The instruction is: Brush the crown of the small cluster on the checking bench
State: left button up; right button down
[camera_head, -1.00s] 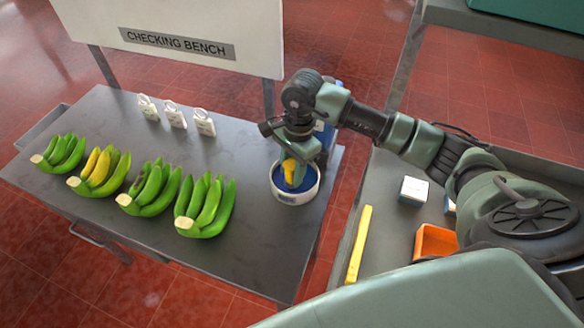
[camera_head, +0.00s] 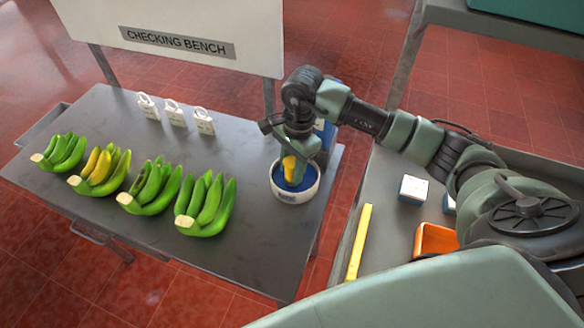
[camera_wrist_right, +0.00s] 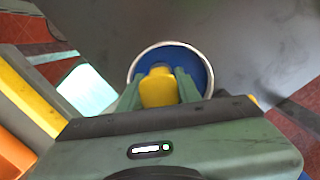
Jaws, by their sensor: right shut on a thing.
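My right gripper (camera_head: 298,163) is shut on a yellow-handled thing (camera_head: 290,169), likely the brush. Its lower end is inside a white-rimmed bowl (camera_head: 289,198) with a blue inside, so any bristles are hidden. In the right wrist view the yellow piece (camera_wrist_right: 158,88) sits between the green fingers, over the blue bowl (camera_wrist_right: 172,43). Several banana clusters stand in a row on the grey checking bench (camera_head: 120,240). The leftmost cluster (camera_head: 66,153) looks smallest; the second (camera_head: 103,172) has yellow fruit; the rightmost (camera_head: 207,205) is large and green. My left gripper is out of view.
Three white tags (camera_head: 174,114) stand at the back of the bench below the CHECKING BENCH sign (camera_head: 177,43). A blue item (camera_head: 325,131) is behind the gripper. A side table holds a yellow bar (camera_head: 358,243), an orange bin (camera_head: 436,240) and a white box (camera_head: 413,189).

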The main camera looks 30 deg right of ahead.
jog(key=shift+r+p, duration=1.95)
jog(key=shift+r, duration=2.75)
